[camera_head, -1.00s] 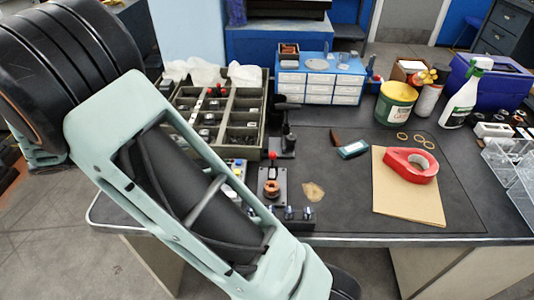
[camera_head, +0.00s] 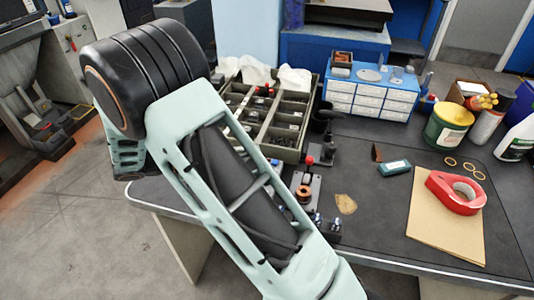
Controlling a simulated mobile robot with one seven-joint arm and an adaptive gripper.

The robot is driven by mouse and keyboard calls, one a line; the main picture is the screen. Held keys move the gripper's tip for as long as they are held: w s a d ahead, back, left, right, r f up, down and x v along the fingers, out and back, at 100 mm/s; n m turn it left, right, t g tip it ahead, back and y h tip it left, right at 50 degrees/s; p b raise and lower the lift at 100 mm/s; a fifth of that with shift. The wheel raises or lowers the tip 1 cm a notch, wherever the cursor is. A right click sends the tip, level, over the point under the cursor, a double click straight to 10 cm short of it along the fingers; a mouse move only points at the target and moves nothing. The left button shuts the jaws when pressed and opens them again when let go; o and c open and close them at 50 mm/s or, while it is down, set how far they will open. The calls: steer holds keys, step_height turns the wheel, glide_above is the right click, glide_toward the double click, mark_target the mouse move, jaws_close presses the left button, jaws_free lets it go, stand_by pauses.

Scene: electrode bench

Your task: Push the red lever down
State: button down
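The red lever (camera_head: 309,161) is a small red knob standing up on a grey device (camera_head: 314,183) near the front edge of the bench. A copper-coloured coil (camera_head: 304,195) sits on the same device. My own pale green and black arm crosses the left and middle of the picture and ends at the bottom, just left of and in front of the device. My gripper is not in view. The arm covers part of the bench edge to the left of the lever.
A divided parts tray (camera_head: 283,150) stands behind the device, with a black stand (camera_head: 326,130) beside it. A red tape roll (camera_head: 455,191) lies on a brown envelope (camera_head: 440,236) at right. The dark mat (camera_head: 375,210) between is mostly clear.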

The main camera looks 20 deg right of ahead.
glide_toward(309, 168)
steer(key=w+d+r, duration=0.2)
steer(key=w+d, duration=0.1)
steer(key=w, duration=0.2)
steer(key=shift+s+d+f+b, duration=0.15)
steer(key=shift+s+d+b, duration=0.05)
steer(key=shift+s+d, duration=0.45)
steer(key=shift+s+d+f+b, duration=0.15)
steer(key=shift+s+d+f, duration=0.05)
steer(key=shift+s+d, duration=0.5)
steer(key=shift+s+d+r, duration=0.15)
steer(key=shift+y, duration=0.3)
